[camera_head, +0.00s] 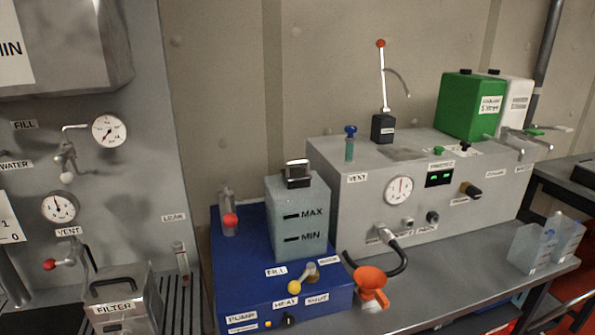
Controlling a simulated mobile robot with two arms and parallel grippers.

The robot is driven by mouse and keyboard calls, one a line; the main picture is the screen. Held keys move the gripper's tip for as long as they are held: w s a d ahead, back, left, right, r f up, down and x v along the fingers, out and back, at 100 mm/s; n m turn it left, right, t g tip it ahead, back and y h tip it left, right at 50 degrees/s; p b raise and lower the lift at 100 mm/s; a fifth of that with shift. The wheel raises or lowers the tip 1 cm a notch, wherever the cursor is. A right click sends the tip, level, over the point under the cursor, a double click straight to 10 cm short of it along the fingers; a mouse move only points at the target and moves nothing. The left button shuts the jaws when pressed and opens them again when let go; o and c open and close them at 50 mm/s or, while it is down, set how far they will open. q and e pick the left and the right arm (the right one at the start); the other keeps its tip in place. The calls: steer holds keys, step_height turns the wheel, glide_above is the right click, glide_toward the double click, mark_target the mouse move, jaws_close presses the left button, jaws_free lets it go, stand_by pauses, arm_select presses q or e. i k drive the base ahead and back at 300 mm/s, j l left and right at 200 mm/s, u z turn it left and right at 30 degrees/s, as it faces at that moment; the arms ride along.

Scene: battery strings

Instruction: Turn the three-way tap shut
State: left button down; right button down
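What looks like the three-way tap (311,271) sits on the front of the blue unit (236,285), below the tank marked MAX and MIN. It has a small metal body and a lever ending in a yellow ball (294,287). The lever points down and to the left, away from the SHUT label (317,297), which lies below and right of the ball. A FILL label (275,271) is to the left of the tap, and a small label (328,261), too small to read surely, is to its right. Neither of my grippers shows.
A grey cabinet (350,215) with a gauge is behind to the right. Clear containers (530,248) stand at the right bench end.

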mark_target(294, 286)
steer(key=k+j+u, duration=0.1)
steer(key=j, duration=0.3)
steer(key=k+j+u, duration=0.1)
steer(key=j, duration=0.35)
steer(key=k+j+u, duration=0.1)
steer(key=j, duration=0.35)
steer(key=k+j+u, duration=0.1)
steer(key=j, duration=0.35)
